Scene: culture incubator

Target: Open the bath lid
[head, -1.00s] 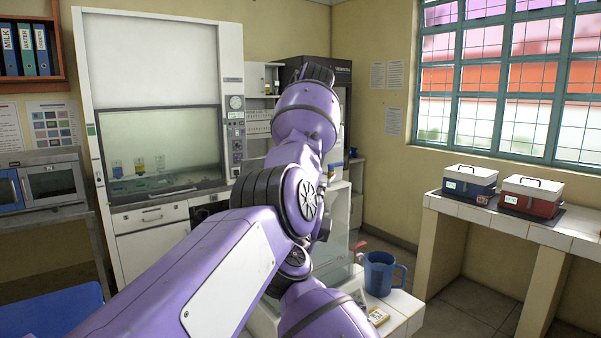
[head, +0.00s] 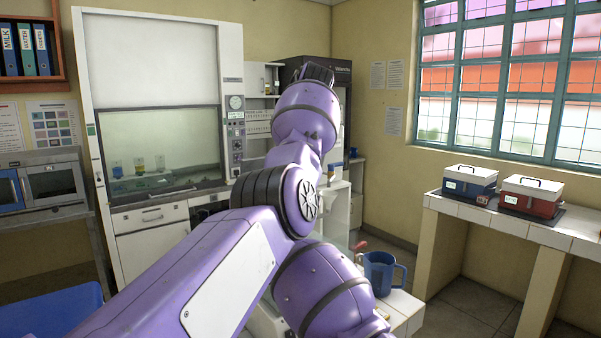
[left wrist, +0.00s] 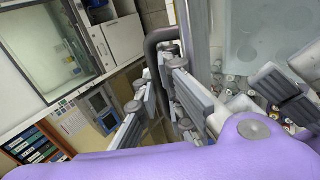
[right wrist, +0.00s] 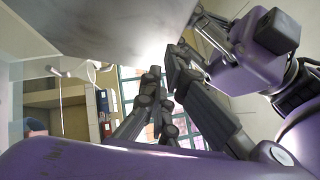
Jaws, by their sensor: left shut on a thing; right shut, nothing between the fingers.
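In the left wrist view, my left gripper (left wrist: 172,66) is closed around a dark bent bar (left wrist: 154,42), which looks like a lid handle. A pale translucent panel (left wrist: 248,35) with faint round shapes lies beside it, probably the bath lid; I cannot tell how far it is raised. In the head view, my left arm covers this gripper and most of the bath area. My right gripper (right wrist: 163,72) is shut and empty in the right wrist view, below a large grey surface (right wrist: 100,25). It is not seen in the head view.
A blue mug (head: 380,274) stands on the white tiled counter (head: 405,306) right of my left arm. Two lidded boxes, one blue (head: 468,185) and one red (head: 530,199), stand on the right bench. A fume hood (head: 160,150) is at the back left.

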